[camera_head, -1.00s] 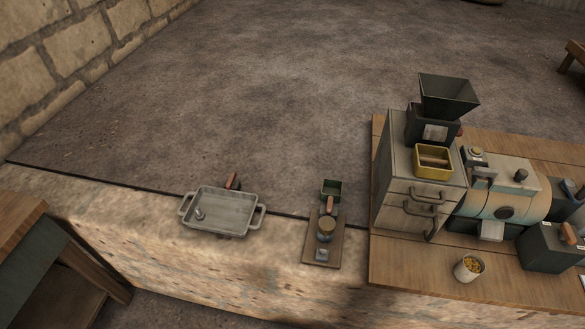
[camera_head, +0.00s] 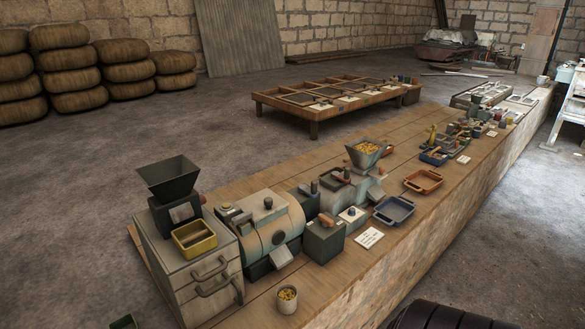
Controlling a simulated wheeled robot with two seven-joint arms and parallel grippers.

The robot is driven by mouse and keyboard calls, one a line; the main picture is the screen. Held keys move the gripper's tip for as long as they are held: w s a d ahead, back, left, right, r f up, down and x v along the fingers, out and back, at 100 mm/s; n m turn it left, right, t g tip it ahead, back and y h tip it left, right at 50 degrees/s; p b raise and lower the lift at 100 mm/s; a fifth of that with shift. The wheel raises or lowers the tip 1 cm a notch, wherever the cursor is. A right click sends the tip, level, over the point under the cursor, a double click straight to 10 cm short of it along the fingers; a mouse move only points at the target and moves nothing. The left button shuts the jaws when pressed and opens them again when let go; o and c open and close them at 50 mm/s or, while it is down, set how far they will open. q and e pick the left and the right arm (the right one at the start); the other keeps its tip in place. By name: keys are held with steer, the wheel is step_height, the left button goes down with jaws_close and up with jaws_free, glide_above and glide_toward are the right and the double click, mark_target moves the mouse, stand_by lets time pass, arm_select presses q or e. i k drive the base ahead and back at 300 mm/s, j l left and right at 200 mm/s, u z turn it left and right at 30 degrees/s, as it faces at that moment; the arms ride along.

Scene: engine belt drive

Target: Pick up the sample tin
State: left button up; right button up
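A small pale round tin (camera_head: 287,298) holding yellow pieces stands upright on the wooden bench top (camera_head: 330,285), near its front edge. It looks like the sample tin, but no label on it can be read. It stands in front of the cream drum machine (camera_head: 268,235) and to the right of the drawer cabinet (camera_head: 195,270). Neither of my grippers shows in this view, and nothing is touching the tin.
A yellow tray (camera_head: 194,239) and a dark hopper (camera_head: 169,180) sit on the cabinet. A dark green box (camera_head: 323,240) stands behind and right of the tin. Further along are a blue-grey tray (camera_head: 394,211) and an orange tray (camera_head: 423,181). Bare bench lies right of the tin.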

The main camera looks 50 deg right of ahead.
mark_target(286, 294)
steer(key=z, duration=1.55)
